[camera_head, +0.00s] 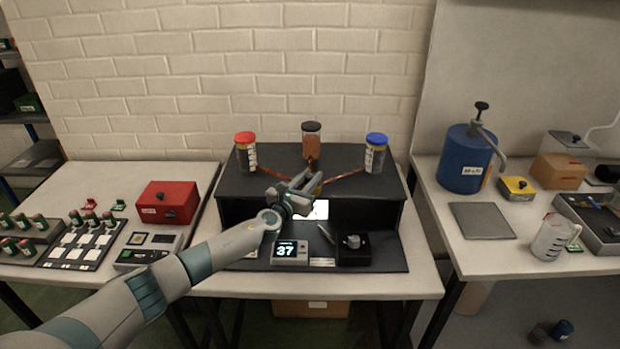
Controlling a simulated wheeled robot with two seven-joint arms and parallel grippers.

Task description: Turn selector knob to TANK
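My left gripper (314,181) is in front of the black stand's middle, where the orange tubes meet. Its two fingers look spread. A small yellowish piece (318,189) shows by the fingertips, partly hidden; I cannot tell whether they touch it. A grey knob (353,241) sits on a black box (354,256) at the stand's front right, apart from my gripper. I cannot tell which of these is the selector knob, and no TANK marking is readable. My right gripper is not in view.
The black stand (240,180) carries a red-lidded jar (246,156), a black-lidded jar (312,143) and a blue-lidded jar (375,157). A display (290,253) reading 37 stands in front. A blue tank (466,160) stands on the right table.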

